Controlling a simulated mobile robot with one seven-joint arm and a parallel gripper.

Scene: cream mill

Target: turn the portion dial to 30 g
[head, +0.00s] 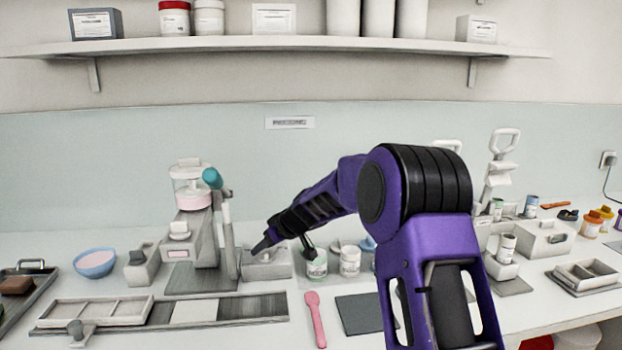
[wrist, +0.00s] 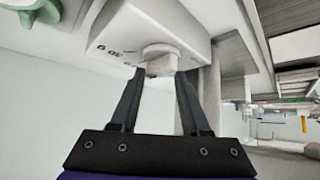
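The portion dial (wrist: 160,52) is a pale round knob on the face of a white box (wrist: 165,22) in the wrist view. Dark printed marks, which seem to include a 30, sit on the box beside the knob; the dial's exact setting is not readable. My gripper (wrist: 161,72) is open, with one dark finger on each side of the knob's lower part. I cannot tell whether the fingers touch it. In the head view my gripper (head: 262,247) is at the pale box (head: 268,268) right of the mill (head: 195,225), and it hides the dial there.
The mill's teal-knobbed lever (head: 212,178) stands close left of my gripper. Small jars (head: 317,264) stand just right of the box. A pink spatula (head: 316,318) and a dark mat (head: 359,313) lie in front. A bowl (head: 95,263) is far left.

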